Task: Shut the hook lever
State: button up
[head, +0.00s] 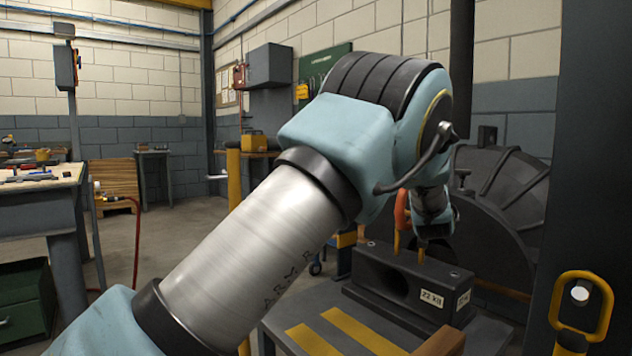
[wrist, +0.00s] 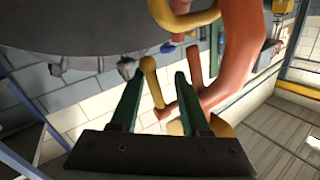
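The orange-red hook lever (wrist: 238,50) curves down the right of the wrist view, with its hooked end beside the right finger. In the head view an orange-red piece (head: 402,212), apparently the same lever, shows partly behind my arm. My gripper (wrist: 157,76) is open, its two green fingers apart. A yellow rod with a rounded end (wrist: 150,78) appears between the fingers in the picture; I cannot tell its depth or whether anything touches. The lever's pivot is not clearly visible.
A dark casing block (head: 412,285) with a label sits on a bench with yellow stripes (head: 345,330). A large round dark casing (head: 500,195) stands behind. A yellow handle (head: 582,300) is at the right. My arm hides much of the middle.

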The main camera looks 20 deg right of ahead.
jog(key=v, duration=1)
jog(key=w+a+n+g+y+p, duration=0.1)
jog(key=w+a+y+p, duration=0.1)
jog(key=w+a+p, duration=0.2)
jog(key=w+a+r+n+g+y+p, duration=0.1)
jog(key=w+a, duration=0.4)
jog(key=a, duration=0.6)
jog(key=w+a+r+n+g+y+p, duration=0.1)
jog(key=w+a+n+y+p, duration=0.1)
jog(key=w+a+p, duration=0.3)
jog(key=shift+a+y+p, duration=0.7)
jog(key=shift+a+p, duration=0.1)
jog(key=shift+a, duration=0.75)
jog(key=s+d+f+m+g+h+b, duration=0.1)
jog(key=s+d+m+h+b, duration=0.3)
jog(key=d, duration=0.9)
jog(key=s+d+g+h+b, duration=0.1)
jog(key=s+d+h, duration=0.5)
jog(key=d, duration=0.6)
jog(key=x, duration=0.9)
jog(key=shift+d+f, duration=0.2)
jog(key=shift+d, duration=0.2)
jog(key=shift+w, duration=0.1)
jog(key=shift+c, duration=0.3)
